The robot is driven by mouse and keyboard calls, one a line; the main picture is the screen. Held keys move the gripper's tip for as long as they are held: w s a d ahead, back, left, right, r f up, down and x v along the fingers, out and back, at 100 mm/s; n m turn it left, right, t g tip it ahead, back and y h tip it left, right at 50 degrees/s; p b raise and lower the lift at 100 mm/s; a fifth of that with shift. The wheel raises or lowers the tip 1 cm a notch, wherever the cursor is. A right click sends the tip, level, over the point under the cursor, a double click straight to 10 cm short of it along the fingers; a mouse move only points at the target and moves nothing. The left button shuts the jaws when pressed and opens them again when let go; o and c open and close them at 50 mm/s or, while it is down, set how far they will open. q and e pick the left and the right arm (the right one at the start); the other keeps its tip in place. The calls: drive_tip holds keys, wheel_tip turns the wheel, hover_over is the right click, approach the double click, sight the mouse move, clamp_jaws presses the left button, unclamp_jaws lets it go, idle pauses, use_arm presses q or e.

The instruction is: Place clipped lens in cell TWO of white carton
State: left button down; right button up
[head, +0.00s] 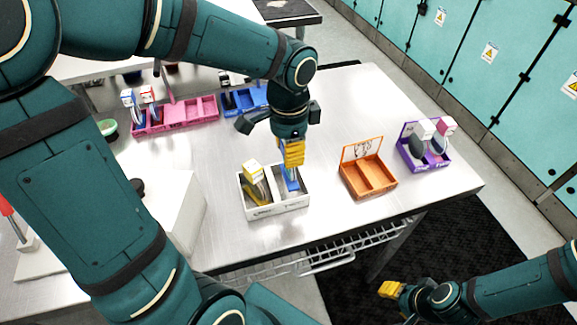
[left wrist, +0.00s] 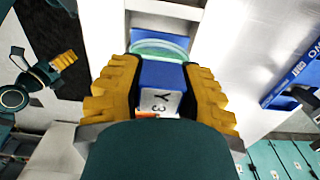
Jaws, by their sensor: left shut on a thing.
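The white carton (head: 277,211) stands near the table's front edge and has two cells. My left gripper (head: 291,158) points down over its right cell, shut on a blue clip (head: 291,181). The clip also shows between the yellow fingers in the left wrist view (left wrist: 162,76), with a white "Y3" label. A pale green-tinted round lens (left wrist: 160,49) sits at its far end, at the carton's opening. How deep the lens is, and whether it touches the floor, is hidden. A yellow clipped piece (head: 254,178) stands in the left cell. My right gripper (head: 390,289) is empty, off the table; its fingers look apart in the left wrist view.
An open orange carton (head: 369,180) stands empty to the right. A purple carton (head: 424,157) beyond it holds clipped lenses. A pink tray (head: 186,118) and a blue tray (head: 243,101) lie at the back left. The table between the cartons is clear.

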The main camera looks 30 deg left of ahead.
use_arm(q)
drive_tip(key=shift+f+b, duration=0.55)
drive_tip(key=shift+f, duration=1.7)
drive_tip(key=shift+f, duration=0.1)
drive_tip(key=c, duration=0.7)
unclamp_jaws()
drive_tip(key=shift+r, duration=0.4)
wheel_tip(320, 180, up, 11)
drive_tip(key=p, duration=0.3)
drive_tip(key=shift+r, duration=0.2)
